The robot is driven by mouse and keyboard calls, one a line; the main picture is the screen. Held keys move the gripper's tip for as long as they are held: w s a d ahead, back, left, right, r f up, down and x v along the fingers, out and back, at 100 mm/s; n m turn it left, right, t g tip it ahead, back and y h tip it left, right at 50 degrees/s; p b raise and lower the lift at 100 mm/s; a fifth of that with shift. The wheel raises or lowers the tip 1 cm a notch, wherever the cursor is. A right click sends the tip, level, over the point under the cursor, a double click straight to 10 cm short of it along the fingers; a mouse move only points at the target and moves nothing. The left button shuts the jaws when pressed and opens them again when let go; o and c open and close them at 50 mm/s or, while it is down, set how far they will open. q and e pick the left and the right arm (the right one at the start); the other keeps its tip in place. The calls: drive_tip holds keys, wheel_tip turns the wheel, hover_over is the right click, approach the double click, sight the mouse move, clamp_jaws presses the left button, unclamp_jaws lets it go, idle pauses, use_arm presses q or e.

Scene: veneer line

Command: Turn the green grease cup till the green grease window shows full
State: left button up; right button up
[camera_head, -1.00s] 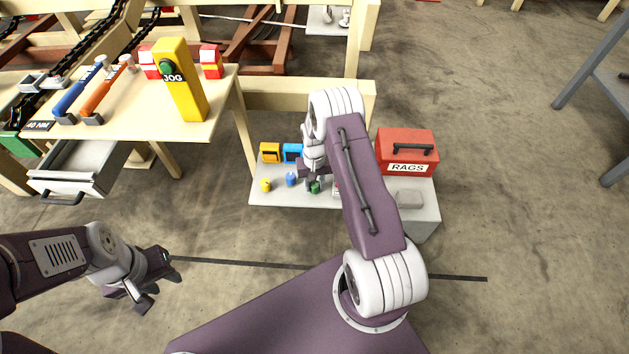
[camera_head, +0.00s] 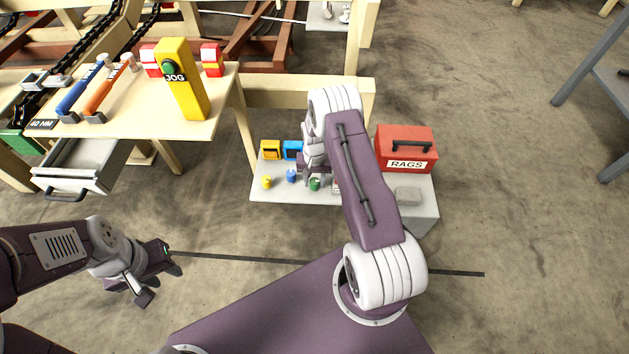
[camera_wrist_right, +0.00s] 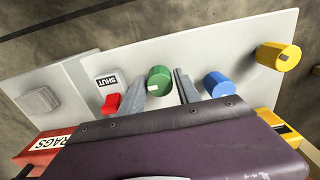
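The green grease cup (camera_head: 314,184) stands on the light grey panel (camera_head: 268,197) in the head view. In the right wrist view the green cup (camera_wrist_right: 160,78) shows a small pale mark on its end. My right gripper (camera_wrist_right: 157,86) is open, with one finger on each side of the cup in that view; gaps show between fingers and cup. In the head view my right gripper (camera_head: 316,175) is just behind the cup. The green grease window is hidden behind my right arm and gripper. My left gripper (camera_head: 163,284) is open and empty above the floor.
Blue cup (camera_head: 291,176) and yellow cup (camera_head: 267,182) stand left of the green one, with blue (camera_head: 292,150) and yellow (camera_head: 270,150) windows behind. A red SHUT lever (camera_wrist_right: 110,104) is close beside my right gripper. A red RAGS box (camera_head: 405,163) stands right.

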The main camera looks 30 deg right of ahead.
sight(314, 181)
drive_tip(key=shift+o, duration=0.5)
drive_tip(key=shift+r, duration=0.1)
wheel_tip(314, 181, up, 8)
drive_tip(key=p, duration=0.4)
drive_tip(key=shift+r+p, duration=0.35)
drive_tip(key=shift+r, duration=0.1)
drive_tip(key=shift+a, duration=0.1)
